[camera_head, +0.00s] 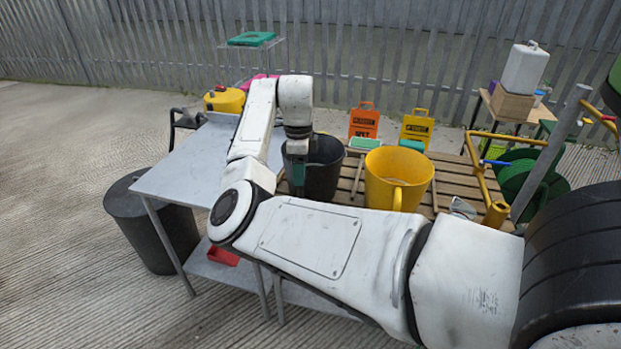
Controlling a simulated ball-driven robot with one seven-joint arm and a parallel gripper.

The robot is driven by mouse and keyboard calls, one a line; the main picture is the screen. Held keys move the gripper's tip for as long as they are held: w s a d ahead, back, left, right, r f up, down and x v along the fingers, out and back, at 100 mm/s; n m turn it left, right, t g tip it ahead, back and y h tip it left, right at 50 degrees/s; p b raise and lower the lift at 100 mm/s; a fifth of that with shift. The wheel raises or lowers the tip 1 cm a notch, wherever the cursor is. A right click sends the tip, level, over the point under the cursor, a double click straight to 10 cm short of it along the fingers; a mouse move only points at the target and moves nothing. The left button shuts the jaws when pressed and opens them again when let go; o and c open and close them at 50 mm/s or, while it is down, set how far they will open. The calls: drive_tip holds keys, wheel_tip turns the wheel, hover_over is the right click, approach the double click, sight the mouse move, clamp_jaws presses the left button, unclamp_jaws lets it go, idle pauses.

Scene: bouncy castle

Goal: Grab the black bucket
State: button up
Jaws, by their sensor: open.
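The black bucket (323,172) stands on the slatted wooden surface, just left of the yellow bucket. My gripper (298,190) points down at the bucket's left side, with its fingers overlapping the bucket's near-left rim and wall in the picture. The gripper is open. I cannot tell whether a finger is inside the bucket or touches it. My arm hides part of the bucket's left and lower side.
A yellow bucket (397,180) stands close on the right. A grey metal table (180,165) is on the left, with a dark bin (150,225) beside it. Orange (364,122) and yellow signs (416,128) stand behind. Yellow tubing (485,175) is at right.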

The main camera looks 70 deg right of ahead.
sight(300, 192)
drive_tip(key=shift+s+a+f+p, duration=0.1)
drive_tip(key=shift+f+p, duration=0.15)
drive_tip(key=shift+f, duration=1.65)
drive_tip(key=shift+s+a+f+p, duration=0.1)
drive_tip(key=shift+f+p, duration=0.1)
drive_tip(key=shift+f, duration=1.65)
clamp_jaws()
drive_tip(key=shift+r, duration=0.1)
